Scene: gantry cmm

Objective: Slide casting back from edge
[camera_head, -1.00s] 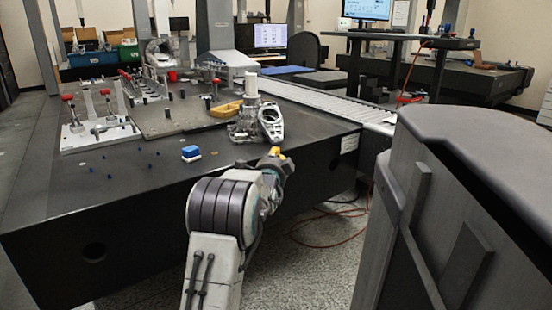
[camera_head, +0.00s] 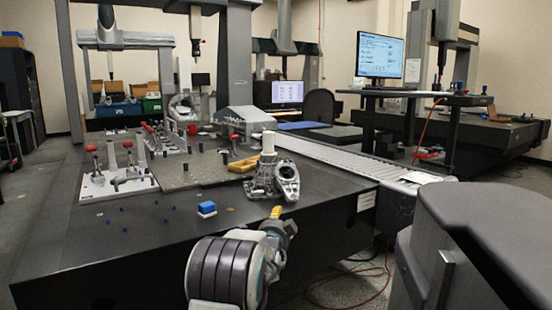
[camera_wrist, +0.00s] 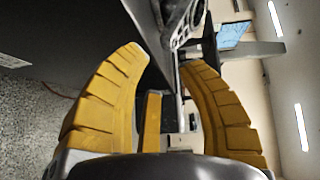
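The grey metal casting (camera_head: 286,180) stands near the front right edge of the dark granite table (camera_head: 110,255), beside a grey fixture with a white cylinder on top (camera_head: 267,165). Part of grey metalwork, likely the casting, shows at the top of the wrist view (camera_wrist: 182,28), beyond the fingertips. My gripper (camera_head: 277,212) is in front of the table edge, just below the casting and apart from it. In the wrist view my gripper (camera_wrist: 158,60) has its yellow fingers spread with nothing between them. The casting's far side is hidden.
A fixture plate with red knobs (camera_head: 118,181) is farther left. A roller conveyor (camera_head: 335,158) runs behind right. A large dark grey cabinet-like body (camera_head: 485,235) fills the right foreground.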

